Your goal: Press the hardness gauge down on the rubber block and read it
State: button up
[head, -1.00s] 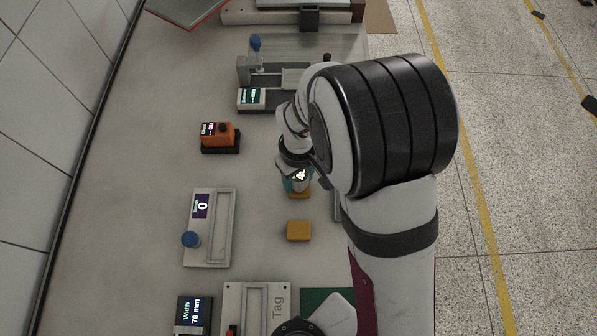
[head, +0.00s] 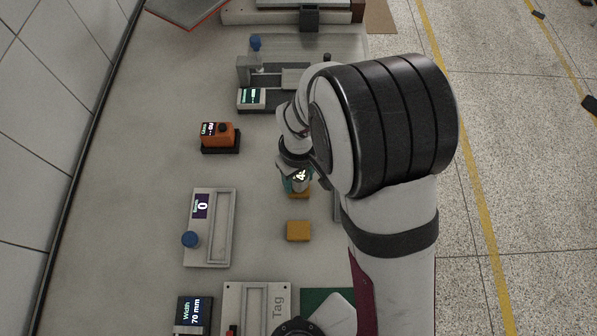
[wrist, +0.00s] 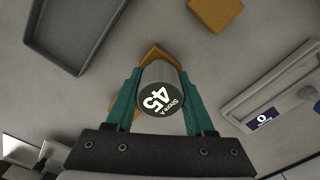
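The hardness gauge (wrist: 160,88) is a grey cylinder with a round dark face reading "Shore A 45" in the wrist view. My gripper (wrist: 160,80) has teal fingers, shut on the gauge's sides. A yellow-orange block (wrist: 154,52) shows beneath the gauge, mostly hidden by it. In the head view the gauge (head: 299,179) stands over this block (head: 300,195), its display partly covered by my arm. It appears to be on the block, though the contact itself is hidden. A second yellow-orange block (head: 298,231) lies apart on the table, and I cannot tell which material either is.
A white instrument reading 0 with a blue knob (head: 208,228) lies to the left. An orange device (head: 218,135) sits on a dark base farther back. A grey tray (wrist: 75,32) lies near the gauge. A "Width 70 mm" display (head: 194,314) is at the front.

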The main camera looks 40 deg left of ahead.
jog(key=o, duration=0.5)
jog(key=shift+o, duration=0.2)
notch_tip(320, 180, up, 16)
jog(key=w+d+r+m, duration=0.2)
jog(key=d+m, duration=0.2)
jog(key=d, duration=0.4)
jog(key=w+d+r+m, duration=0.1)
jog(key=d+r+m, duration=0.1)
jog(key=d+m, duration=0.45)
jog(key=s+d+m+y, duration=0.1)
jog(key=s+d+m, duration=0.3)
jog(key=d, duration=0.3)
jog(key=s+d+f+m, duration=0.1)
jog(key=s+d+m, duration=0.3)
jog(key=d+m, duration=0.3)
jog(key=shift+s+d+f+y, duration=0.15)
jog(key=shift+s+d+y, duration=0.05)
jog(key=shift+s+y, duration=0.2)
